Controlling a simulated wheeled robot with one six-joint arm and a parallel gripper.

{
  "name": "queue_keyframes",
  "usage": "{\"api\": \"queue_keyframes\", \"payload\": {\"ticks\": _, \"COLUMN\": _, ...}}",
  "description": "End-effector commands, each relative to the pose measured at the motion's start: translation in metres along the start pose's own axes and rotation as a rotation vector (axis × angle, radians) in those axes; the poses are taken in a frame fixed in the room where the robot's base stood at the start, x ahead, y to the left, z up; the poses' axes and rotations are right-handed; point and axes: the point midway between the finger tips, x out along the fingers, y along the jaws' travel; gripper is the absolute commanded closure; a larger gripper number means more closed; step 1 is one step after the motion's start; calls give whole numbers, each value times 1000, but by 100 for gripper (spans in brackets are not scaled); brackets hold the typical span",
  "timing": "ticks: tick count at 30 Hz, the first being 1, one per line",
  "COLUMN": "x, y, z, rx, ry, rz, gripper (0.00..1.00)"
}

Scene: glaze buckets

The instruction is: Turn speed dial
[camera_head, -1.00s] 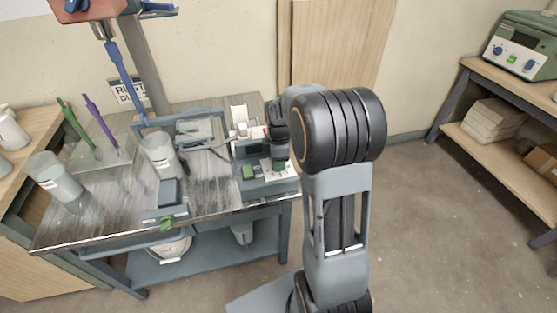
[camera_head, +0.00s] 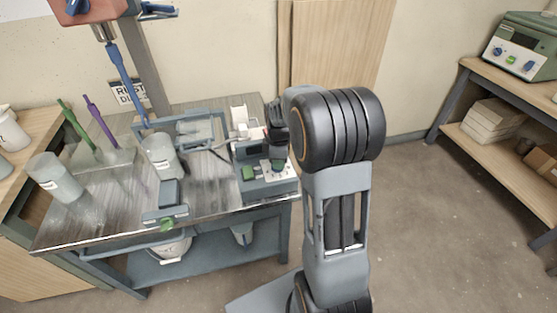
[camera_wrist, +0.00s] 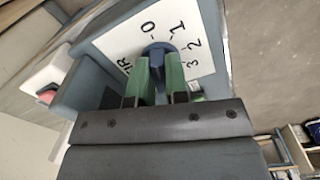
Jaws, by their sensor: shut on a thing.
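The speed dial is a dark blue knob (camera_wrist: 157,53) on a white plate marked 0, 1, 2, 3 (camera_wrist: 158,36), seen in the wrist view. My gripper (camera_wrist: 158,68) has its two green fingers shut on the knob. Part of the knob is hidden between the fingers. In the head view my gripper (camera_head: 278,163) is over the grey control box (camera_head: 266,187) at the right front of the bench, and hides the dial there. The pointer's exact setting cannot be told.
The stirrer (camera_head: 122,71) hangs above the bench at the left. Grey cups (camera_head: 160,152) stand on the bench. A shelf (camera_head: 503,103) is at the right.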

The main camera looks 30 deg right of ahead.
Motion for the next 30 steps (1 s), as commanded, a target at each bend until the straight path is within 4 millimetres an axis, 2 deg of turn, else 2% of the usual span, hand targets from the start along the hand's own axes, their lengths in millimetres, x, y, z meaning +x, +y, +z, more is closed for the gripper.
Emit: {"api": "queue_keyframes", "payload": {"ticks": 30, "x": -2, "y": -3, "z": -2, "rx": 948, "ry": 0, "rz": 1, "gripper": 100}}
